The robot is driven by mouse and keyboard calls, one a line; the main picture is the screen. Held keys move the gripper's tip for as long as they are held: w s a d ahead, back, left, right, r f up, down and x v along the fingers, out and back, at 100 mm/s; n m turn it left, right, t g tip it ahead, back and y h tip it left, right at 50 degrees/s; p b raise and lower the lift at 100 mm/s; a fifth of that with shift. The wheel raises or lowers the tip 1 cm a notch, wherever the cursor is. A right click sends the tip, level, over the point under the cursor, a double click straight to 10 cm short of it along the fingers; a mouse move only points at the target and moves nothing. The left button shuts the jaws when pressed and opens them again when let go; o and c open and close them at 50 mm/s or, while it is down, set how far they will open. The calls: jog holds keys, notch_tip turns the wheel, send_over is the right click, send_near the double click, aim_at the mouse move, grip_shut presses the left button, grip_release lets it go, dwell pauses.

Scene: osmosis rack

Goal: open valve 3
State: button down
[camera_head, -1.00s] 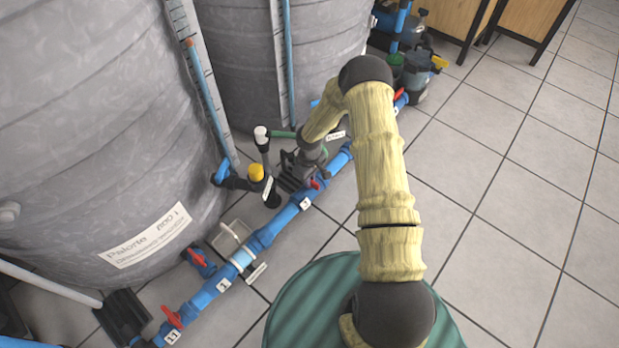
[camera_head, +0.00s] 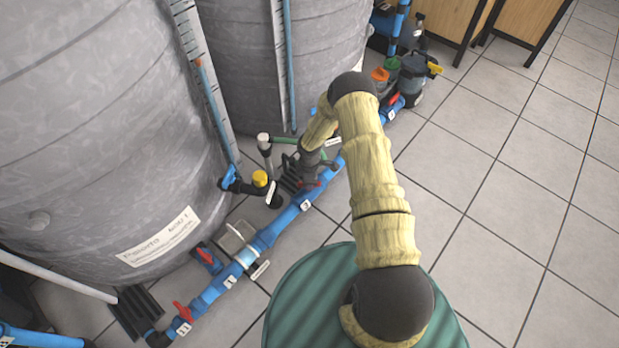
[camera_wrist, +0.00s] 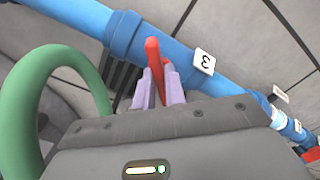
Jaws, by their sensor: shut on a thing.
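Valve 3's red handle (camera_wrist: 153,50) is on the blue pipe (camera_wrist: 82,14) in the wrist view, beside a white tag marked 3 (camera_wrist: 204,62). The handle stands crosswise to the pipe. My gripper (camera_wrist: 157,82) has its two pale purple fingers on either side of the handle, shut on it. In the head view, my gripper (camera_head: 307,184) is down at the pipe, just above the 3 tag (camera_head: 305,205), and mostly hides the valve.
A green hose (camera_wrist: 30,85) curves close at the left of my gripper. Other red handles sit at the 11 tag (camera_head: 182,311) and farther up the pipe (camera_head: 394,98). Grey tanks (camera_head: 90,120) stand at left. Open tiled floor (camera_head: 500,200) lies at right.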

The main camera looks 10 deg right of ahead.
jog(key=n+p, duration=0.1)
jog(key=n, duration=0.3)
jog(key=shift+n, duration=0.3)
jog(key=n+p, duration=0.1)
jog(key=n, duration=0.3)
jog(key=shift+n, duration=0.4)
jog(key=c, duration=1.5)
grip_release()
jog(key=shift+o, duration=0.2)
jog(key=shift+r, duration=0.1)
notch_tip(320, 180, up, 17)
jog(key=p, duration=0.7)
jog(key=shift+p, duration=0.3)
